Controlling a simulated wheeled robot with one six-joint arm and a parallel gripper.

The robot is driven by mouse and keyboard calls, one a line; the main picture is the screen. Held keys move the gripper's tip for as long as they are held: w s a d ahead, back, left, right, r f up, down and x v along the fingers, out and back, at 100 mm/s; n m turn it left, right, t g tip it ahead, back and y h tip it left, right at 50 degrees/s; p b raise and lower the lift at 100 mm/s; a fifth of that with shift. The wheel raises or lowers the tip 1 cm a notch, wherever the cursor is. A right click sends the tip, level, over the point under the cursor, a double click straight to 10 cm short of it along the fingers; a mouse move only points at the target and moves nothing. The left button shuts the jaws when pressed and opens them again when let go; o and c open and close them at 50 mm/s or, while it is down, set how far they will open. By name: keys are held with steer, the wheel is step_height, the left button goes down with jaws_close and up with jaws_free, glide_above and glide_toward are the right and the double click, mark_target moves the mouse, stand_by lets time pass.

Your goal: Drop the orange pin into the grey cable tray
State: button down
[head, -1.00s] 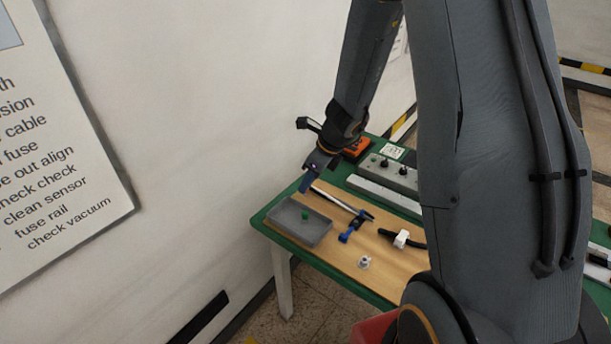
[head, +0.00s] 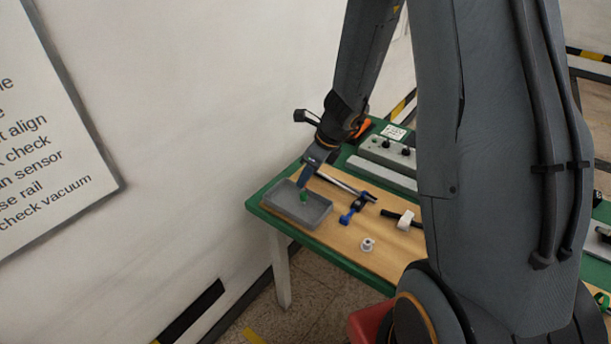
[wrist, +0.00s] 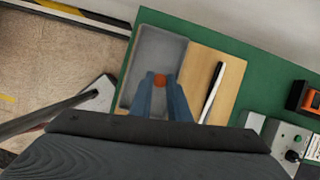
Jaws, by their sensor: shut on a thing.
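The orange pin (wrist: 159,80) shows as a small orange end between the fingertips in the wrist view. My gripper (wrist: 159,84) is shut on it, over the grey cable tray (wrist: 143,50). In the head view my gripper (head: 304,183) points down over the tray (head: 318,217), which lies at the near left corner of the bench. The pin cannot be made out there. The gap between the pin and the tray floor is hard to judge.
A small green piece (head: 304,197) shows in the tray just below my fingertips. A silver rod (head: 338,182) and a blue clamp-like part (head: 350,213) lie to the right. A white ring-shaped part (head: 367,244) stands nearer. The white wall is close on the left.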

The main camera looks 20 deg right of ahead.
steer(key=c, duration=1.6)
jaws_free()
steer(key=shift+p+v, duration=0.3)
steer(key=shift+v, duration=3.65)
steer(key=s+a+n+h+b, duration=0.1)
steer(key=s+n, duration=0.4)
steer(key=n, duration=0.4)
steer(key=s+a+n+g+h+b, duration=0.1)
steer(key=s+n, duration=0.3)
steer(key=n, duration=0.5)
steer(key=s+f+n+h+b, duration=0.1)
steer(key=s+n+b, duration=0.1)
steer(key=s+n, duration=0.3)
steer(key=shift+s+a+n+g+b, duration=0.15)
steer(key=shift+a+n+g+b, duration=0.05)
steer(key=shift+n, duration=0.8)
steer(key=shift+s+a+n+g+b, duration=0.2)
steer(key=shift+n, duration=0.8)
